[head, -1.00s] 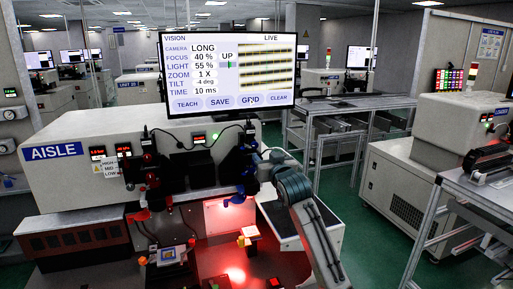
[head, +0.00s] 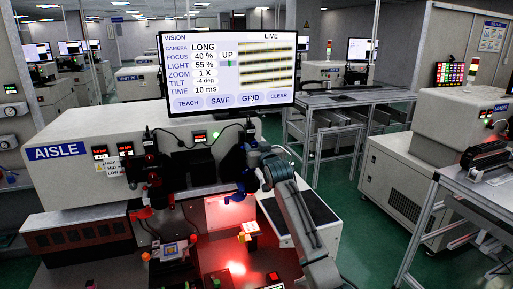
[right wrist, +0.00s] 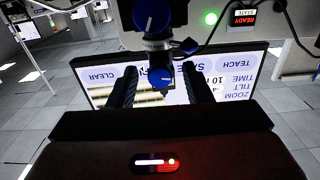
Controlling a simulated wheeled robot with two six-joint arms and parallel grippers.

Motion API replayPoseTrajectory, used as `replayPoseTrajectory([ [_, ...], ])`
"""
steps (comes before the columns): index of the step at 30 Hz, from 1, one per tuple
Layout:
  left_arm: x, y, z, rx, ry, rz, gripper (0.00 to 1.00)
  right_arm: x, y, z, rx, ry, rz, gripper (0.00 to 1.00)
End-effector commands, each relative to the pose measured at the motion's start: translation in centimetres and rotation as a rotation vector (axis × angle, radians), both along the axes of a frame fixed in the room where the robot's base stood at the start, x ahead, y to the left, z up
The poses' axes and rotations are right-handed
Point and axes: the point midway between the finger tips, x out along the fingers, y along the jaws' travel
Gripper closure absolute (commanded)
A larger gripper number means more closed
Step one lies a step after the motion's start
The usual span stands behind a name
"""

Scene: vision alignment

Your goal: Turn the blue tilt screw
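In the head view, a camera unit with blue parts (head: 240,196) hangs on the right front of the white machine. My right gripper (right wrist: 157,80) is beside its upper part, and my arm partly hides it. The right wrist view is upside down. There, a round blue knob with a pale mark (right wrist: 160,79) shows between my two open dark fingers, with a gap on each side. A larger blue knob (right wrist: 147,16) and a small blue knob (right wrist: 189,46) show farther up. I cannot tell which is the tilt screw. My left gripper is not in view.
The monitor (head: 227,72) reads tilt -4 deg, with slightly slanted lines in the live picture. A camera unit with red parts (head: 156,195) stands to the left. Below is a red-lit work area (head: 237,268) with small blocks. Cables run along the machine front.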

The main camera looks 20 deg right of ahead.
Motion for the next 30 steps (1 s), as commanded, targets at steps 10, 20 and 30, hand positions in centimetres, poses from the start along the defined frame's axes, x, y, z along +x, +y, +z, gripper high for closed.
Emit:
replayPoseTrajectory([
  [10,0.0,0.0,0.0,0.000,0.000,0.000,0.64,0.0,0.0,0.0,0.001,0.001,0.000,1.00],
  [20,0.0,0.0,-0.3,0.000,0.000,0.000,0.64,0.0,0.0,-0.1,0.088,-0.009,0.000,0.99],
  [30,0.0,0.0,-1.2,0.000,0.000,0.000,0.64,0.0,0.0,-0.1,0.362,-0.041,0.000,0.99],
])
